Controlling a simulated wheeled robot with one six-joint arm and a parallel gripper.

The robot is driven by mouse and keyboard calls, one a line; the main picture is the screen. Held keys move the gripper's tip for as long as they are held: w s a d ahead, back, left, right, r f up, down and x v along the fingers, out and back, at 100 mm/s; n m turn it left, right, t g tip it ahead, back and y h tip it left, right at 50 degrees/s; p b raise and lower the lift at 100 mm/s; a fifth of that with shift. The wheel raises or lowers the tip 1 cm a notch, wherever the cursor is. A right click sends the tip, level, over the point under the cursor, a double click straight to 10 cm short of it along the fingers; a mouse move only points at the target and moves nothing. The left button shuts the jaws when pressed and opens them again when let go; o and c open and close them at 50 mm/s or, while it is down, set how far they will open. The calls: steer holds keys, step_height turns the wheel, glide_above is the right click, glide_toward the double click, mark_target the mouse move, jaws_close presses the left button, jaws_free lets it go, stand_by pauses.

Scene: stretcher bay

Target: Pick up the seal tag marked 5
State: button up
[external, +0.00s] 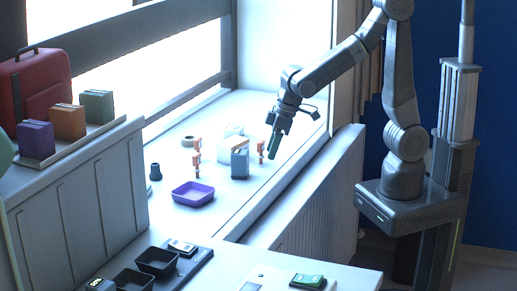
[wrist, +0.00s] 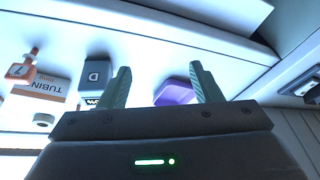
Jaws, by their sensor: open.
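Three orange-red seal tags stand on the white sill in the external view: one at the back left (external: 197,144), one just in front of it (external: 196,166), and one on the right (external: 261,149) near my gripper. Their numbers are too small to read there. In the wrist view one orange tag (wrist: 20,71) at the left edge reads 7. No tag marked 5 can be made out. My gripper (external: 272,152) is above the sill's right side, just right of the right tag. Its green fingers (wrist: 160,72) are apart and empty.
A purple tray (external: 193,193), a dark bottle (external: 155,172) and a tape roll (external: 188,141) are nearby. The window wall bounds the sill behind.

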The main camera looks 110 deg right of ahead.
mark_target(197, 154)
steer(key=w+d+r+m+h+p, duration=0.1)
steer(key=w+d+r+m+h, duration=0.3)
steer(key=w+d, duration=1.05)
steer(key=shift+g+y, duration=0.3)
steer(key=shift+y, duration=0.4)
steer(key=x, duration=0.2)
steer(key=p+x, duration=0.1)
steer(key=x, duration=0.4)
steer(key=shift+s+d+p, duration=0.25)
steer(key=shift+p, duration=0.05)
steer(key=shift+p+x, duration=0.45)
steer(key=shift+x, duration=0.3)
steer(key=shift+d+p+x, duration=0.15)
steer(key=shift+p+x, duration=0.15)
steer(key=shift+x, duration=0.7)
steer(key=shift+d+p+x, duration=0.2)
steer(key=shift+p+x, duration=0.05)
steer(key=shift+x, duration=0.8)
steer(key=shift+r, duration=0.2)
steer(key=c, duration=1)
